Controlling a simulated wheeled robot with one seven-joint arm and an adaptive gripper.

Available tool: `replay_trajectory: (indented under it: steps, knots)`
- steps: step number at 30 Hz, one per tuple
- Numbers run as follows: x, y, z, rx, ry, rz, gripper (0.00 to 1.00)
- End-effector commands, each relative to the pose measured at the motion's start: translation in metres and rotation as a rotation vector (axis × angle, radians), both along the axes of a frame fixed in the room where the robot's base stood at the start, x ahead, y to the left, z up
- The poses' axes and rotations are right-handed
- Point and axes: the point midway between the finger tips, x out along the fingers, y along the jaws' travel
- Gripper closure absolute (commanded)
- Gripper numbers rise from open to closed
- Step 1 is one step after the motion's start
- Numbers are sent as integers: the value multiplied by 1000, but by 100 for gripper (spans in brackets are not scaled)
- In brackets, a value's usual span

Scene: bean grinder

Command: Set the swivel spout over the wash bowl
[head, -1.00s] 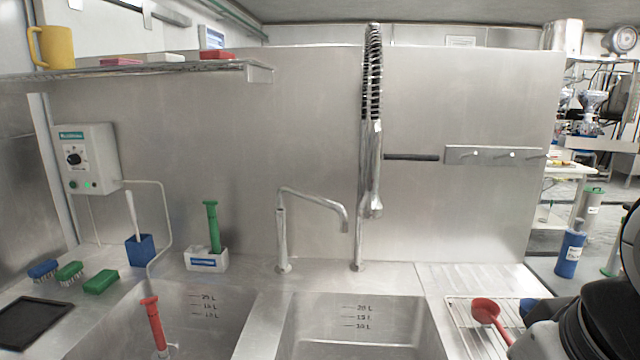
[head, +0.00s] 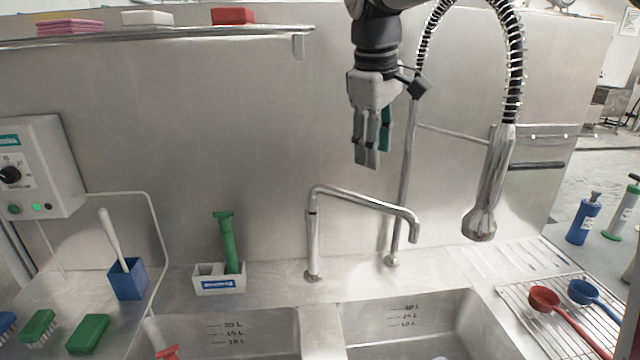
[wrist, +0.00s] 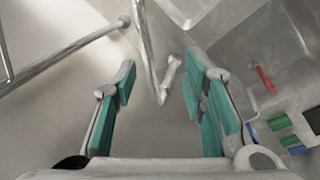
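The swivel spout (head: 365,197) is a bent steel pipe on a post behind the sinks. Its arm points right, and its downturned end hangs near the back edge of the right basin (head: 400,331). The left basin (head: 255,338) has a red-handled tool (head: 167,352) in it. Which basin is the wash bowl cannot be told. My gripper (head: 367,163) points down, above and behind the spout in the picture, apart from it. In the wrist view its teal-padded fingers are open and empty, with the spout (wrist: 146,40) showing beyond the gap.
A spray hose (head: 515,70) with its spray head (head: 482,215) hangs right of my gripper, and its riser pipe (head: 403,180) stands close by. A wall shelf (head: 160,36) is at upper left. A green-handled brush (head: 228,243) stands left of the spout. A wire rack (head: 520,300) holds ladles.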

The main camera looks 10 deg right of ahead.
Motion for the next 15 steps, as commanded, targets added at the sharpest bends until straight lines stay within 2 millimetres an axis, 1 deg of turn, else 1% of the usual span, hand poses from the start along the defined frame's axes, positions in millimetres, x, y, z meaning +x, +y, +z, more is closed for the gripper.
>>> replay_trajectory:
  steps: [1, 3, 6, 11, 15]
  knots:
    - [13, 2, 1, -3, 14, 27, 61]
    - [27, 4, 0, -9, 29, 65, 61]
    - [42, 5, -2, -12, 44, 104, 61]
    - [53, 6, -6, -15, 54, 131, 61]
    - [56, 5, -18, -16, 59, 135, 61]
